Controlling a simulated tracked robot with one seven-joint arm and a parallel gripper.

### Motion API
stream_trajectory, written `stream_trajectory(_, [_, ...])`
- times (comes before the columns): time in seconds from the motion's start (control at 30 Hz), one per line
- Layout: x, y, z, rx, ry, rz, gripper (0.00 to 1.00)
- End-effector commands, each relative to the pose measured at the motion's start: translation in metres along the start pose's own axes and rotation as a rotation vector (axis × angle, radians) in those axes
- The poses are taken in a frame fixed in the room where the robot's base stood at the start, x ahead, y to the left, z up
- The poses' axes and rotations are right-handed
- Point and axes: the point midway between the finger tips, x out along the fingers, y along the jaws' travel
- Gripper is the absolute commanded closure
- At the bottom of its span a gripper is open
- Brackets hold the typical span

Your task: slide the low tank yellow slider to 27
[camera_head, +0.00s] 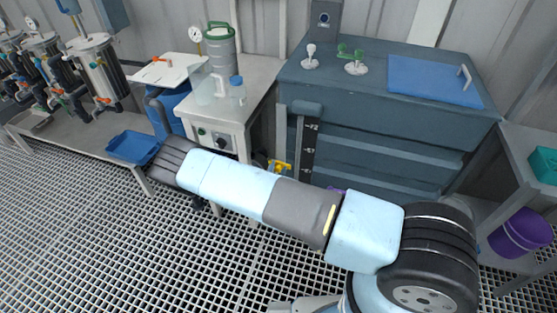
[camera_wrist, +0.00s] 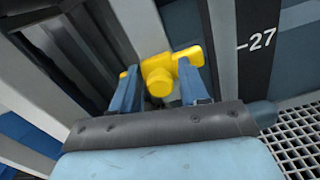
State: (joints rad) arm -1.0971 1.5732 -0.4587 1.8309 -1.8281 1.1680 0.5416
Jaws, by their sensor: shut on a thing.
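The yellow slider (camera_wrist: 160,74) sits on a grey vertical rail at the front of the low tank, between the two blue fingers of my gripper (camera_wrist: 160,90). My gripper is shut on the slider. The slider also shows in the head view (camera_head: 280,167), with my arm in front of the area below it. A black scale strip (camera_wrist: 256,60) with white numbers stands to the right of the slider. The mark 27 (camera_wrist: 262,40) appears a little higher in the wrist picture than the slider. The blue-grey low tank (camera_head: 390,115) stands behind.
A white bench (camera_head: 255,85) with a control panel stands left of the tank. A blue tray (camera_head: 133,147) is further left. A purple bucket (camera_head: 520,233) sits on a shelf at the right. The grated floor (camera_head: 120,240) is open in front.

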Motion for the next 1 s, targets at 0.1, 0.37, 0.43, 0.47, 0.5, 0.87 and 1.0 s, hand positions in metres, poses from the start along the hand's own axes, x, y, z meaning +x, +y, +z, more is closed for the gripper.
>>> stream_trajectory(0.1, [0.000, -0.005, -0.012, 0.000, 0.001, -0.004, 1.00])
stream_trajectory(0.37, [-0.001, -0.007, -0.021, -0.001, 0.004, -0.005, 1.00])
stream_trajectory(0.43, [-0.001, -0.007, -0.021, -0.001, 0.005, -0.005, 1.00])
stream_trajectory(0.47, [-0.001, -0.007, -0.021, -0.001, 0.006, -0.005, 1.00])
stream_trajectory(0.5, [-0.001, -0.007, -0.021, -0.002, 0.006, -0.006, 1.00])
stream_trajectory(0.87, [0.000, -0.006, -0.020, -0.001, 0.004, -0.003, 0.46])
stream_trajectory(1.0, [-0.003, -0.005, -0.020, -0.001, 0.003, -0.002, 0.46])
